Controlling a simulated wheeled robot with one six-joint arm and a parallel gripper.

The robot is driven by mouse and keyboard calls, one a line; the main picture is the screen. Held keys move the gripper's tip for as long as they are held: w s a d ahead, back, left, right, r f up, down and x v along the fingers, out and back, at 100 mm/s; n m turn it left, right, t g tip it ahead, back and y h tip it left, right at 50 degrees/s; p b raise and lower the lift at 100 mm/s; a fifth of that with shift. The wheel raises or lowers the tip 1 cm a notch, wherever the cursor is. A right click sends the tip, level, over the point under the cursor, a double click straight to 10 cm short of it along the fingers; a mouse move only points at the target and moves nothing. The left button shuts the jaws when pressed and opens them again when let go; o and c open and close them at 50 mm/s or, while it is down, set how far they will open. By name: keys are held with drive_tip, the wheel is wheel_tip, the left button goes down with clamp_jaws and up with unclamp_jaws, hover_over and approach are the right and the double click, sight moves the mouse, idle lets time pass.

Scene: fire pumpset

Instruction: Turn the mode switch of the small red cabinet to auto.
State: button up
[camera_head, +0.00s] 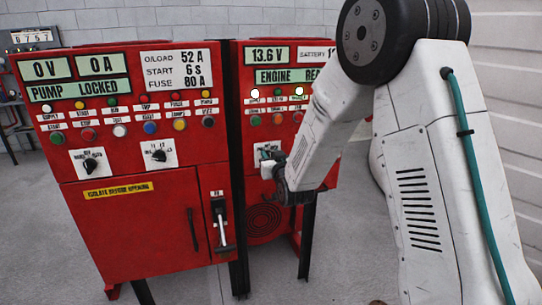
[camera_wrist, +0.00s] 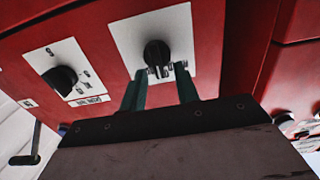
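The small red cabinet (camera_head: 262,205) stands right of the larger red cabinet in the head view, partly hidden by my arm. In the wrist view its front shows a black rotary knob (camera_wrist: 157,53) on a white plate. A second black knob (camera_wrist: 64,79) on a white plate sits to its left. The plate labels are too small to read, so I cannot tell which position is auto. My gripper (camera_wrist: 160,80) is open, its two green fingers apart at the right knob; contact is unclear. In the head view my gripper (camera_head: 270,155) is in front of the cabinet's white switch plate.
The larger red cabinet (camera_head: 130,220) has two rotary switches, buttons and a lever handle (camera_head: 222,225). A dark crank-like handle (camera_wrist: 28,158) shows at the lower left of the wrist view. Grey floor (camera_head: 345,265) lies open right of the small cabinet. A pale wall (camera_head: 510,100) is at the right.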

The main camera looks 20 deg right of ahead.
drive_tip(key=shift+w, duration=0.3)
drive_tip(key=c, duration=0.6)
drive_tip(key=shift+c, duration=0.2)
drive_tip(key=shift+m, duration=0.3)
drive_tip(key=m, duration=0.4)
drive_tip(key=shift+d+f, duration=0.1)
drive_tip(key=shift+d, duration=0.3)
drive_tip(key=shift+d+f+m, duration=0.1)
drive_tip(key=shift+d+m, duration=0.05)
drive_tip(key=shift+m, duration=0.9)
drive_tip(key=shift+d+f+m, duration=0.1)
drive_tip(key=shift+m, duration=0.95)
